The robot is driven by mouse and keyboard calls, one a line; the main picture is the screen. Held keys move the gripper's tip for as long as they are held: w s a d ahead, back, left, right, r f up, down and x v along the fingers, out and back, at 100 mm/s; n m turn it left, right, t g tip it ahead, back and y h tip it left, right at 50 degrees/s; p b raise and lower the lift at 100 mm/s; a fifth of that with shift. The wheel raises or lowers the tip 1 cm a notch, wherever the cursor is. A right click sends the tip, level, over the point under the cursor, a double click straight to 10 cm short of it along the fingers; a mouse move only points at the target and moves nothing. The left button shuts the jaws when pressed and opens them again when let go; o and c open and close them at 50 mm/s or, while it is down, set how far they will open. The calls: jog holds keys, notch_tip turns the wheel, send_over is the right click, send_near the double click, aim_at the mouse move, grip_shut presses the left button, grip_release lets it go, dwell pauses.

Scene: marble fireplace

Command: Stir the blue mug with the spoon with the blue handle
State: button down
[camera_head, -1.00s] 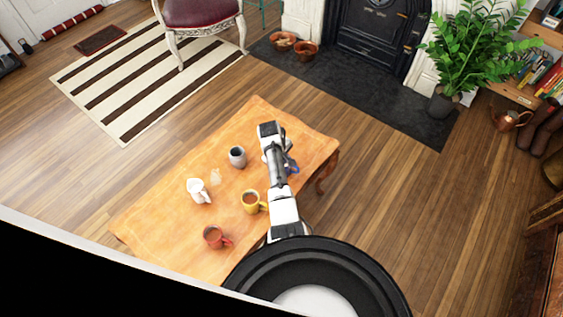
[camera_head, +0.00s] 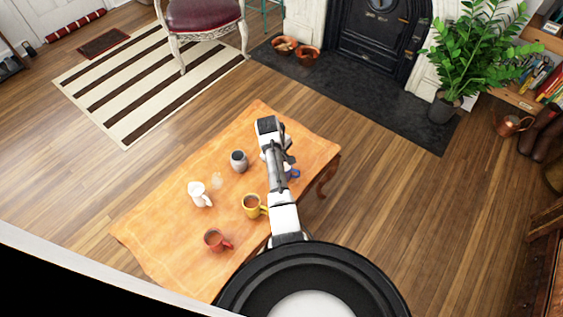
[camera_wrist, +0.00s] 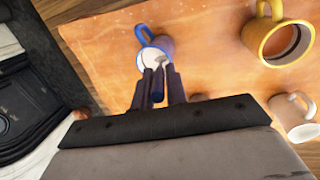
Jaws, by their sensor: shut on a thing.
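The blue mug (camera_wrist: 166,43) stands on the table in the wrist view, its blue handle at its upper left and its pale inside showing. My gripper (camera_wrist: 158,74) is shut on the spoon with the blue handle (camera_wrist: 158,90). The spoon's metal end points at the mug's opening; whether it is below the rim or touches the mug I cannot tell. In the head view only the blue mug's handle side (camera_head: 293,174) shows beside my arm. My arm hides the rest of the mug, and I cannot make out the spoon there.
The wooden table (camera_head: 160,225) also holds a yellow mug (camera_head: 251,206), a red mug (camera_head: 214,240), a grey mug (camera_head: 239,161) and a white jug-like vessel (camera_head: 197,192). A dark hearth (camera_head: 350,100) lies beyond.

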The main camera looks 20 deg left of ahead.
jog(key=shift+v, duration=2.1)
jog(key=shift+d, duration=0.15)
jog(key=shift+w+d+v, duration=0.15)
jog(key=shift+v, duration=0.85)
jog(key=shift+w+d+v, duration=0.15)
jog(key=shift+v, duration=0.85)
